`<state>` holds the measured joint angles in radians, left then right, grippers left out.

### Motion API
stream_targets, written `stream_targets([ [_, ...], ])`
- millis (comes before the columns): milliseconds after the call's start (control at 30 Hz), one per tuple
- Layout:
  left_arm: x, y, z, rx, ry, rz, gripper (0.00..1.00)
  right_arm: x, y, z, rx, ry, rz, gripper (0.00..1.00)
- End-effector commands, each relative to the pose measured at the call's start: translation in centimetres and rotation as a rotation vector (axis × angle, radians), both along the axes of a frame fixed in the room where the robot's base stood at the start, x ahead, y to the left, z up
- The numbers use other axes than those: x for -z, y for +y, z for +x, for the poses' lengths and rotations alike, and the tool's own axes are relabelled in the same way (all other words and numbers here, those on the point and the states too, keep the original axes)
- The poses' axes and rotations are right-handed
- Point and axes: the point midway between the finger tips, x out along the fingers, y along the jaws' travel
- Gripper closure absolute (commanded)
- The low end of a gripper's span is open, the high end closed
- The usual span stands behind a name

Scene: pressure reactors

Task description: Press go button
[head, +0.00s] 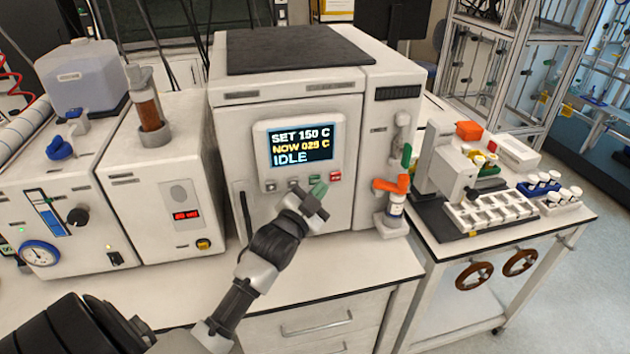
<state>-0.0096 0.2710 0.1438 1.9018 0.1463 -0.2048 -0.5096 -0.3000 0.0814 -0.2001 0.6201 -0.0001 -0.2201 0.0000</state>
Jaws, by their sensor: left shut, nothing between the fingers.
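The white reactor unit (232,130) stands on the bench with a display (301,145) reading "SET 150 C", "NOW 025 C" and "IDLE". Below the display is a row of small buttons: grey ones at the left, a green button (314,179) and a red button (335,176) at the right. My left gripper (319,192) is shut and empty, with its tips just below and in front of the green button. They overlap its lower edge in the head view, and I cannot tell whether they touch it. My right gripper is out of view.
An orange-handled valve (392,186) stands right of the panel. A white unit with a red readout (186,214) is to the left. A side table at the right holds a sample tray (490,214) and vials. The bench front (370,262) is clear.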

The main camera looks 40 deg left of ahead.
Motion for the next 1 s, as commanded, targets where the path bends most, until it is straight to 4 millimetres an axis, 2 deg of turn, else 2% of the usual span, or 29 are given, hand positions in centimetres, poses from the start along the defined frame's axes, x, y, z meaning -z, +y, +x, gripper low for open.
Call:
stream_targets([
  [1000,-0.04,0.67,0.57,0.0,0.0,0.0,1.0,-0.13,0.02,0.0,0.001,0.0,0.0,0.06],
])
